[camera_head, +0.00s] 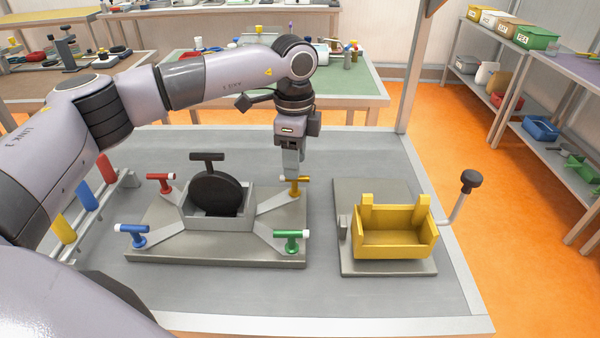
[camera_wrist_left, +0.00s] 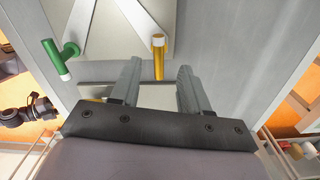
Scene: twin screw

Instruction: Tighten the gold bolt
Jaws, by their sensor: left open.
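The gold bolt (camera_head: 298,188) has a T-shaped bar with a pale end cap and stands at the back right corner of a grey fixture plate (camera_head: 160,252). In the left wrist view the gold bolt's bar (camera_wrist_left: 158,62) points lengthwise between the fingers. My left gripper (camera_head: 292,170) points down right at the gold bolt. In the wrist view my left gripper (camera_wrist_left: 160,85) has its two fingers apart, one on each side of the bar, with gaps visible. The fingertips partly hide the bolt's upper part in the head view. My right gripper is not seen.
Red (camera_head: 160,182), blue (camera_head: 133,236) and green (camera_head: 291,239) bolts stand at the plate's other corners. A black disc (camera_head: 216,194) with a handle sits in the middle. A yellow bin (camera_head: 395,243) and a crank (camera_head: 463,200) stand right. The table's front is clear.

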